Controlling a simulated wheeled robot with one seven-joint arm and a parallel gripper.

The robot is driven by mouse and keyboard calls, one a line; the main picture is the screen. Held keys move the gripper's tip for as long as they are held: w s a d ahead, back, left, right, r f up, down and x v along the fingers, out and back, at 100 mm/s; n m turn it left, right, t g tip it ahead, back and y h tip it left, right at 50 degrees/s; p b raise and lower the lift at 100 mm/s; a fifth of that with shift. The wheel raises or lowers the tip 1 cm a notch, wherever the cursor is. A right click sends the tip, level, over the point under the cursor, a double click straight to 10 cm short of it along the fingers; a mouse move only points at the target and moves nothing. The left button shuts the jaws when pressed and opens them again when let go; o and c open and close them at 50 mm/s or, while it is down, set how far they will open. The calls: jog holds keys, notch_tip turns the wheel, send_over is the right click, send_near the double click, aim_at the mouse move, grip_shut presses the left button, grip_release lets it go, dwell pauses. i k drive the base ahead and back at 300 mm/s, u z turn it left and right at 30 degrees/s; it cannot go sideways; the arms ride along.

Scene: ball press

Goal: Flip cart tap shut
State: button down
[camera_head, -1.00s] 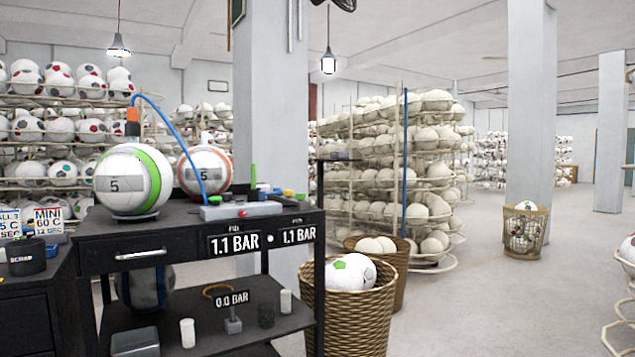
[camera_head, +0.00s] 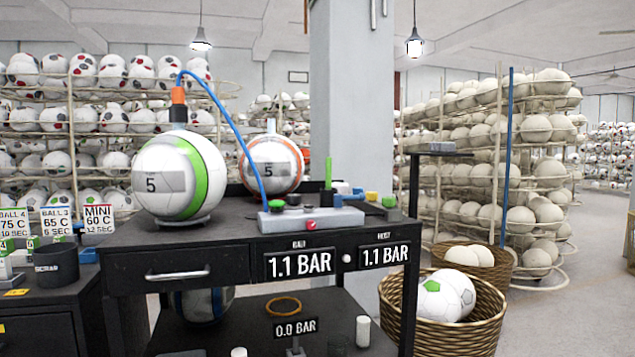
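The black cart (camera_head: 210,258) stands close in front, left of centre. On its top is a grey valve box (camera_head: 300,222) with a red button (camera_head: 311,225), dark knobs and a green knob (camera_head: 277,204). Beside the box are an upright green handle (camera_head: 328,172), a blue lever (camera_head: 350,196) and a green cap (camera_head: 388,202). I cannot tell which of these is the tap, or its position. A blue hose (camera_head: 240,135) runs from the box to an orange fitting (camera_head: 178,97) above a white-green ball (camera_head: 180,177). My gripper is not in view.
Labels on the cart's front read 1.1 BAR twice; a lower-shelf tag (camera_head: 296,327) reads 0.0 BAR. A white-orange ball (camera_head: 274,163) sits behind. A wicker basket (camera_head: 455,335) with balls stands right of the cart. Floor shows clear at the far right.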

aim_at(339, 200)
jog(key=u, duration=0.65)
jog(key=i, duration=0.55)
jog(key=u, duration=0.65)
